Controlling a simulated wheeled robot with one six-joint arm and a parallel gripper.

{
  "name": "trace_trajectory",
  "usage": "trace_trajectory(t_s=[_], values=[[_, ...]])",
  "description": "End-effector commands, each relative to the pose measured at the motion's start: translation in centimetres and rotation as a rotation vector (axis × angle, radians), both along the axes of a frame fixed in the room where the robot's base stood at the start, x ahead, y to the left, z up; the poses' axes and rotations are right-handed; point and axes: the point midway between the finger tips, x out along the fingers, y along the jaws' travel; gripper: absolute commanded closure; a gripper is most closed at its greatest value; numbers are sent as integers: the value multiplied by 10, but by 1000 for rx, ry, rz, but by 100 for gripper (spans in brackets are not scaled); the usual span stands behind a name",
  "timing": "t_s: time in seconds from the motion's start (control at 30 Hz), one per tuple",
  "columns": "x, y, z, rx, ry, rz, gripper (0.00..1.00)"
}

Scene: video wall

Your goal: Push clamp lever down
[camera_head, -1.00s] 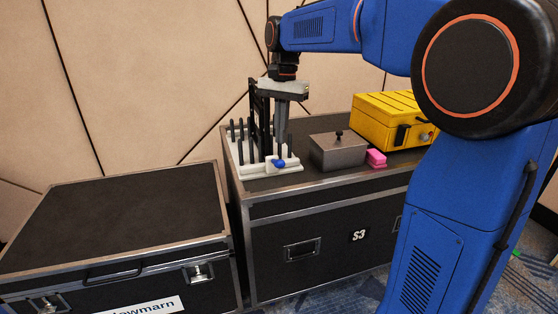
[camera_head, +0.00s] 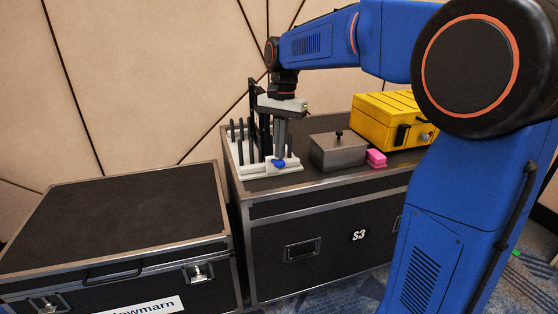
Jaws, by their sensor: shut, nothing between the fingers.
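The clamp (camera_head: 287,168) is a small pale block at the front of a white base on the black case's top. The blue knob of its lever (camera_head: 279,163) shows low at the front of this block. My gripper (camera_head: 281,151) points straight down just above and behind the blue knob. Its fingers are shut with nothing between them. The fingertips overlap the clamp in this view, so I cannot tell whether they touch the lever. The rest of the lever is hidden behind the fingers or too small to make out.
Several black upright posts (camera_head: 241,140) stand left of my gripper on the white base. A grey box with a knob (camera_head: 338,152), a pink block (camera_head: 376,158) and a yellow case (camera_head: 392,121) stand to the right. A lower black case (camera_head: 115,222) at left has a clear top.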

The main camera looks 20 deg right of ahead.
Motion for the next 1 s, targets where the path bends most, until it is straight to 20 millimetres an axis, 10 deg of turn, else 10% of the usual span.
trace_trajectory(t_s=[0.43,1.0], values=[[0,0,-38,0,1,0,100],[22,-21,-27,0,0,-1,100]])
